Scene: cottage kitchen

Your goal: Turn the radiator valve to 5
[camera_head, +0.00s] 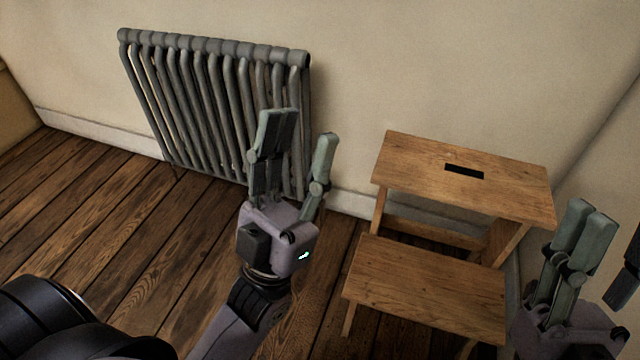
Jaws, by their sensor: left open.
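The grey ribbed radiator (190,95) stands against the wall at the upper left. No radiator valve can be made out; my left gripper covers part of the radiator's right end. My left gripper (303,130) is open and empty, fingers pointing up, in front of that right end in the picture. Whether it touches the radiator cannot be told. My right gripper (612,235) is at the right edge, partly cut off by the frame. Its fingers are apart with nothing seen between them.
A wooden step stool (430,285) stands right of the radiator, between my two grippers in the picture. Its top step (420,160) has a dark slot. The plank floor (90,210) left of my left arm is clear. A pale wall with a baseboard (100,135) runs behind.

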